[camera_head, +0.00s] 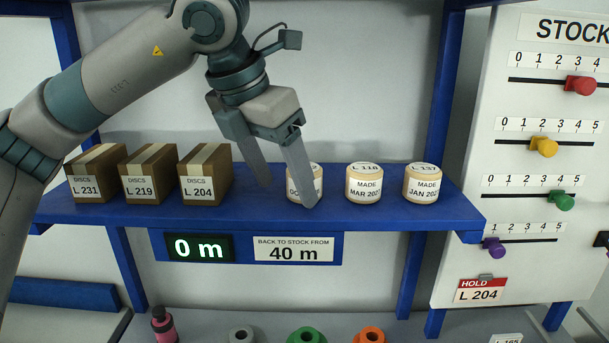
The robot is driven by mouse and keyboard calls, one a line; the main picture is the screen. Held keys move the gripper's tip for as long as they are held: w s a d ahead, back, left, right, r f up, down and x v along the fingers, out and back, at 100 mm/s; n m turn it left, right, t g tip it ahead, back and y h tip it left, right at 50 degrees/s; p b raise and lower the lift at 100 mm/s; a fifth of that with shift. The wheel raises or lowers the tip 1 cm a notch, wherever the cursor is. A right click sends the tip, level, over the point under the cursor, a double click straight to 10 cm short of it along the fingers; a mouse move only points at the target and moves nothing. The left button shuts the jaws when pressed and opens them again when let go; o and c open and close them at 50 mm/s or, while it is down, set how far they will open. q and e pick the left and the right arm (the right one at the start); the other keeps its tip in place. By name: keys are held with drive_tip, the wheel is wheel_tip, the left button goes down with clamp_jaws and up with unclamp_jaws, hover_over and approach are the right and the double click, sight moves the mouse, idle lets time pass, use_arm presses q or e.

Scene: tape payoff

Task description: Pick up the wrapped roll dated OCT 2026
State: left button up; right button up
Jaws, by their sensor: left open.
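Three wrapped rolls with white labels stand in a row on the blue shelf (250,217). The left roll (318,184) has a label that begins "OC"; the rest of its date is hidden behind a finger of my left gripper (289,197). The middle roll (364,184) reads "MADE MAR 202" and the right roll (422,184) reads "MADE JAN 202", with their last digits cut off at the curve. My left gripper is open and points down, with one finger in front of the left roll and one to its left. I cannot tell whether it touches the roll. My right gripper is not in view.
Three cardboard boxes, L 231 (95,174), L 219 (148,174) and L 204 (205,175), stand left on the shelf. Below hang a "0 m" display (199,248) and a "40 m" sign (293,249). A stock board (540,180) with sliders stands at right.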

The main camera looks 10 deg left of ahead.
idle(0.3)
use_arm(q)
drive_tip(key=w+d+p, duration=0.1)
drive_tip(key=w, duration=0.1)
drive_tip(key=w+d+p, duration=0.1)
drive_tip(key=w, duration=0.1)
drive_tip(key=shift+d+p, duration=0.2)
drive_tip(key=shift+p, duration=0.2)
drive_tip(key=shift+w+d+f+p, duration=0.15)
drive_tip(key=shift+f+p, duration=0.15)
drive_tip(key=shift+f, duration=0.25)
drive_tip(key=c, duration=1.2)
